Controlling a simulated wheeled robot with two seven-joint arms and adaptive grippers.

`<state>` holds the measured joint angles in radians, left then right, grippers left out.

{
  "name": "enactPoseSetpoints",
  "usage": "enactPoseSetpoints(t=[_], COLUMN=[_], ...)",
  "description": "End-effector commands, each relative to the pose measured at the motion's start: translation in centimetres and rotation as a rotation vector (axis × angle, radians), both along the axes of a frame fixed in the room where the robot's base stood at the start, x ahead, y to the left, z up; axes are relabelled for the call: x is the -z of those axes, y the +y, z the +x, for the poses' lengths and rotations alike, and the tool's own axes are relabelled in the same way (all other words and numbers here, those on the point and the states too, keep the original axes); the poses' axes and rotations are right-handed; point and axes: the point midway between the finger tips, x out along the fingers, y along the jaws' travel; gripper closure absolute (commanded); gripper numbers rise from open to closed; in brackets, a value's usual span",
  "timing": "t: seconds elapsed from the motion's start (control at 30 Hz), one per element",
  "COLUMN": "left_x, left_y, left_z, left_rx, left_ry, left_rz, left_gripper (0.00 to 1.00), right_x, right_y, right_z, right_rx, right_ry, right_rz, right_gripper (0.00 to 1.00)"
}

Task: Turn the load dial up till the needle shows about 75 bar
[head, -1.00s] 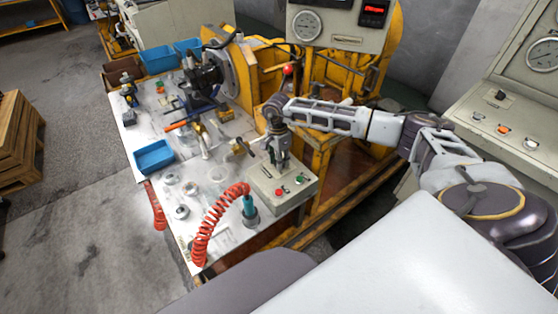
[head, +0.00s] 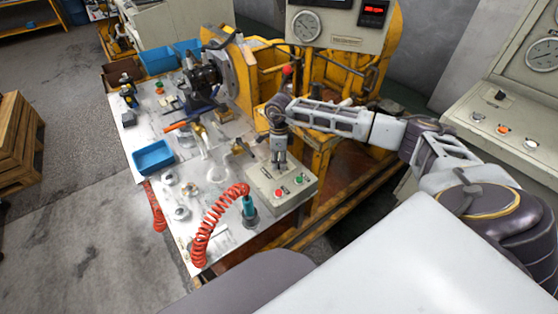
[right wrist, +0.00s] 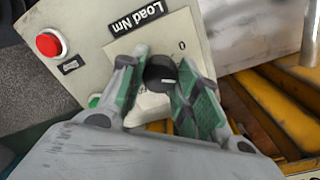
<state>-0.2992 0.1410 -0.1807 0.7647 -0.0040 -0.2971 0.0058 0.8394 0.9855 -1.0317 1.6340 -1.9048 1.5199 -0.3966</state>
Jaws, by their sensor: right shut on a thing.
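The load dial (right wrist: 160,73) is a dark round knob with a pale pointer mark on its front, below the "Load Nm" label on a pale control box (head: 265,182). My right gripper (right wrist: 163,66) has its green-padded fingers shut around the dial. In the head view, my right gripper (head: 279,152) points down onto the box and hides the dial. A round white gauge (head: 306,26) is on the upright panel at the back; its needle is too small to read. My left gripper is not in view.
The box also bears a red button (right wrist: 49,44) and a green button (head: 298,180). A coiled red hose (head: 212,222) stands left of the box. Blue bins (head: 154,157), a motor (head: 203,72) and loose parts occupy the workbench. A yellow frame stands behind.

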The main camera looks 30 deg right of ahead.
Motion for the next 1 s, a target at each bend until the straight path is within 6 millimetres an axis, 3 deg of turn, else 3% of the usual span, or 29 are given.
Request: enactPoseSetpoints(t=[0.5,0.53,0.67,1.0], left_x=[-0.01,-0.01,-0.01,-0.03], left_y=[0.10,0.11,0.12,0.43], left_z=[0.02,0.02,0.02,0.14], left_rx=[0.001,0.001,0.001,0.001], left_ry=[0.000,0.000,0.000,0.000], left_rz=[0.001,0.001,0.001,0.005], left_gripper=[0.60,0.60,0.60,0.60], right_x=[-0.07,-0.07,-0.06,-0.05], right_y=[-0.04,-0.04,-0.04,-0.02], right_z=[0.06,0.06,0.05,0.01], right_rx=[0.022,0.022,0.021,0.021], right_ry=[-0.002,-0.002,-0.002,-0.001], right_rz=[-0.001,-0.001,0.000,-0.001], right_gripper=[0.92,0.64,0.47,0.46])
